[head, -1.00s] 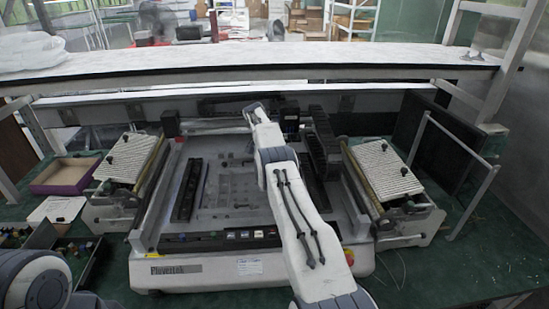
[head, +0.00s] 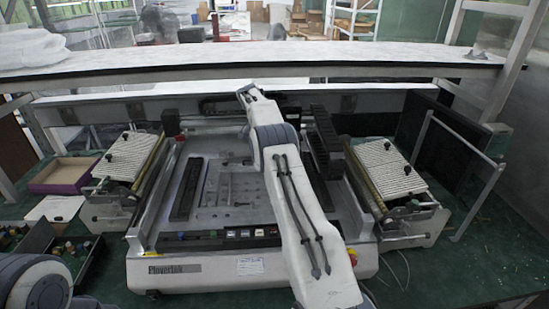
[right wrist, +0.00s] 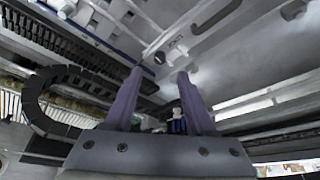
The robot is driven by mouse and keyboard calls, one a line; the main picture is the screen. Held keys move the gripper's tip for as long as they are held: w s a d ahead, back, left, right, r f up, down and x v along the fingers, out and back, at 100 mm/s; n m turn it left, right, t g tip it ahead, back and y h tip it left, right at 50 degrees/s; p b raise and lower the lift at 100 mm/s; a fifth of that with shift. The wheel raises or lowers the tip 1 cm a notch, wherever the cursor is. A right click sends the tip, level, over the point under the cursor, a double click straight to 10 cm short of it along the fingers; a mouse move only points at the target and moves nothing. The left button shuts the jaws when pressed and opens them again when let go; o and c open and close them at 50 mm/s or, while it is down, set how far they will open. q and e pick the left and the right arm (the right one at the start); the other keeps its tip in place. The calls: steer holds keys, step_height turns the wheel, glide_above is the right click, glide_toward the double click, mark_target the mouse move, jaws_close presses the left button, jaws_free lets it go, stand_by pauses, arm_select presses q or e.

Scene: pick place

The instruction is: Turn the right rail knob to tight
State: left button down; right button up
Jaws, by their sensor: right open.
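I cannot pick out the right rail knob for certain in either view. The machine (head: 205,268), a grey-white bench unit, fills the middle of the table. My right arm reaches across it to its back, and its far end hides part of the bed. In the right wrist view my right gripper (right wrist: 160,73) has two purple fingers, apart and empty at the tips, close to grey metal rails. A small blue and white part (right wrist: 178,122) shows behind the fingers, partly hidden. My left gripper is out of view.
Ribbed panels with black knobs stand at the left (head: 126,157) and right (head: 390,165) of the machine. A black cable chain (head: 325,140) lies right of my arm. A white shelf (head: 270,60) crosses behind. A purple-edged box (head: 65,175) sits at left.

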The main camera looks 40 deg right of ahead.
steer(key=shift+v, duration=2.2)
steer(key=s+d+n+t+y+p, duration=0.2)
steer(key=s+d+n+t+y, duration=0.25)
steer(key=n, duration=1.35)
steer(key=shift+g+y, duration=0.25)
steer(key=p+x, duration=0.1)
steer(key=x, duration=0.2)
steer(key=p+x, duration=0.1)
steer(key=x, duration=0.3)
steer(key=d+p+x, duration=0.1)
steer(key=x, duration=0.2)
steer(key=shift+w+f, duration=0.1)
steer(key=shift+f, duration=0.15)
